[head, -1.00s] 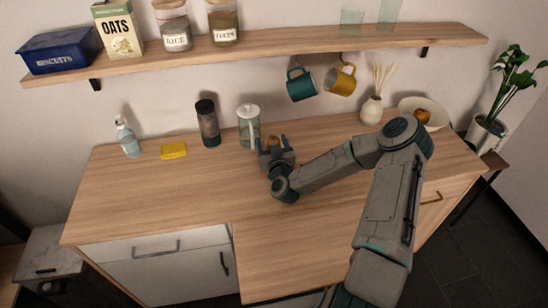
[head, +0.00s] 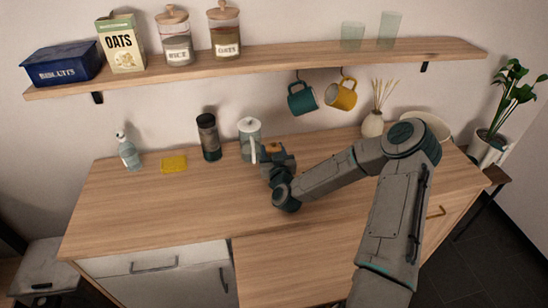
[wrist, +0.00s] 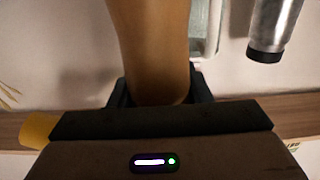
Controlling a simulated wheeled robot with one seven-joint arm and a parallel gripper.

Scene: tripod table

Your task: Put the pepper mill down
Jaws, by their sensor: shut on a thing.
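The pepper mill (wrist: 150,45) is a smooth brown wooden body between the two fingers of my gripper (wrist: 158,90) in the wrist view. My gripper is shut on it. In the head view my gripper (head: 275,156) is over the back of the counter, just right of the glass pitcher, with a small brown part of the mill (head: 273,147) showing. The mill's far end runs out of the wrist view. Its base is hidden in the head view, so I cannot tell whether it touches the counter (head: 180,205).
The white-lidded pitcher (head: 249,135) is close on the left. A dark tumbler (head: 209,138), yellow sponge (head: 174,164) and spray bottle (head: 128,153) stand further left. A reed vase (head: 373,124) and bowl (head: 438,127) are right. Mugs (head: 302,99) hang above. The front-left counter is clear.

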